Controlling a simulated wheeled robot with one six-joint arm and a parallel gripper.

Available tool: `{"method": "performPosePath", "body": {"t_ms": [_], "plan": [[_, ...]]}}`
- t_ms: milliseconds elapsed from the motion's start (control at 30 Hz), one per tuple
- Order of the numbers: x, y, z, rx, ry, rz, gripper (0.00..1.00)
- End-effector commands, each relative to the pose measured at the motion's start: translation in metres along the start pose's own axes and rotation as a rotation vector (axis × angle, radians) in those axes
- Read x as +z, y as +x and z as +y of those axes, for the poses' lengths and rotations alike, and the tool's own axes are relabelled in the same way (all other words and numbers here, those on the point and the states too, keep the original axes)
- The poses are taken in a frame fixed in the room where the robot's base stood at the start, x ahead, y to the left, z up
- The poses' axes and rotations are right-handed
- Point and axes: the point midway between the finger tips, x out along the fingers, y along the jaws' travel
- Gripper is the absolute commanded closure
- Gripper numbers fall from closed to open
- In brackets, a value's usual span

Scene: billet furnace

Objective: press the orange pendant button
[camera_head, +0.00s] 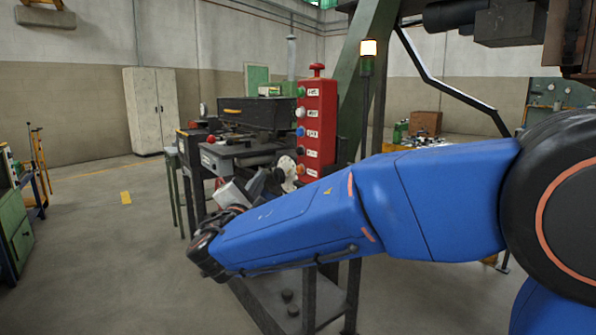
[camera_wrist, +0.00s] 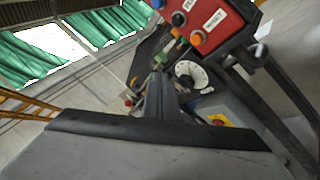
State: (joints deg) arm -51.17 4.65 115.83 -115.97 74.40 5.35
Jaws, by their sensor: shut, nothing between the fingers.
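The red pendant box (camera_head: 318,125) hangs upright in the head view, with a column of coloured buttons on its left side and white labels beside them. The orange button (camera_head: 300,169) is the lowest in that column. It also shows in the wrist view (camera_wrist: 197,38) at the lower end of the tilted red box (camera_wrist: 222,22). My gripper (camera_wrist: 160,70) is shut and empty. In the wrist view its tip lies left of and below the orange button, apart from it in the picture. In the head view my gripper (camera_head: 266,182) is small, low and left of the box.
A white round dial (camera_wrist: 190,75) lies just below the orange button in the wrist view. A dark machine bench (camera_head: 240,150) stands behind my gripper. A green post (camera_head: 362,75) and a lit lamp (camera_head: 368,48) stand right of the box.

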Motion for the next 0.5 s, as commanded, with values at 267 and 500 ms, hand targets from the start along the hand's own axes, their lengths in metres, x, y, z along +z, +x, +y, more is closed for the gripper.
{"method": "performPosePath", "body": {"t_ms": [267,500], "plan": [[0.011,0.014,-0.011,-0.001,-0.001,-0.002,1.00],[0.026,0.035,-0.026,-0.002,-0.001,-0.003,1.00]]}}
